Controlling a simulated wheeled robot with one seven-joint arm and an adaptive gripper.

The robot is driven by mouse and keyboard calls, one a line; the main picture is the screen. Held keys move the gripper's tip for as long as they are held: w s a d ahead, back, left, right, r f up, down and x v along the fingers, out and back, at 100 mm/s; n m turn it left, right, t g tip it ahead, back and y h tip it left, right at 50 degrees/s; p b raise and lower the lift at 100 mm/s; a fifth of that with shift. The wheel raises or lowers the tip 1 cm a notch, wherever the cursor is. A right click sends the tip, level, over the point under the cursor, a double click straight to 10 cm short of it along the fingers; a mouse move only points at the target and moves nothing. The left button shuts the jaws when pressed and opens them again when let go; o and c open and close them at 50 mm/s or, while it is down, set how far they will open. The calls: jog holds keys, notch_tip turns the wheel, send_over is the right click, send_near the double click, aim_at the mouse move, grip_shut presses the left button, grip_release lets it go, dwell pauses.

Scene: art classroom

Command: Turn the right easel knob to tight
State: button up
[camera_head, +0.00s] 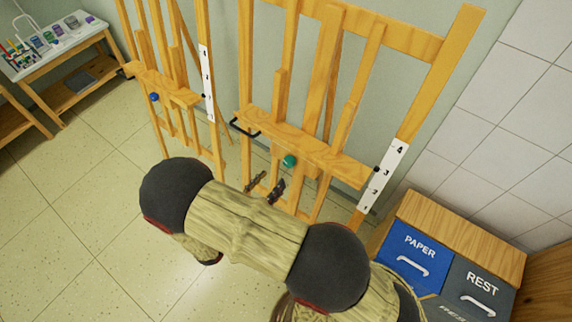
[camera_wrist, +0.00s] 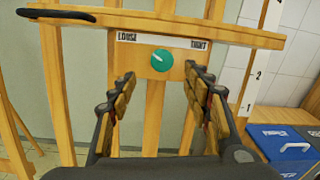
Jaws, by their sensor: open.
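The right easel (camera_head: 300,142) stands against the wall, and its tray also shows in the wrist view (camera_wrist: 220,31). Its round green knob (camera_head: 289,161) sits on the wooden block below the tray. In the wrist view the knob (camera_wrist: 162,60) lies under a white strip reading LOOSE at left and TIGHT at right. A small white mark on the knob seems to point up and left, toward LOOSE. My gripper (camera_head: 267,186) is open and empty, in front of and apart from the knob. In the wrist view its fingers (camera_wrist: 160,82) stand either side of the knob, slightly below it.
A second easel (camera_head: 165,82) with a blue knob (camera_head: 154,97) stands to the left. A black handle (camera_head: 244,128) juts from the right easel's tray. PAPER (camera_head: 415,252) and REST (camera_head: 478,290) bins stand at right. Floor is clear at left.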

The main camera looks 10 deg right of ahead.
aim_at(287, 164)
jog(key=b+x, duration=0.1)
jog(key=x, duration=0.6)
jog(key=shift+w+d, duration=0.1)
jog(key=shift+d, duration=0.3)
jog(key=c, duration=0.3)
jog(key=c, duration=0.8)
jog(key=shift+c, duration=0.3)
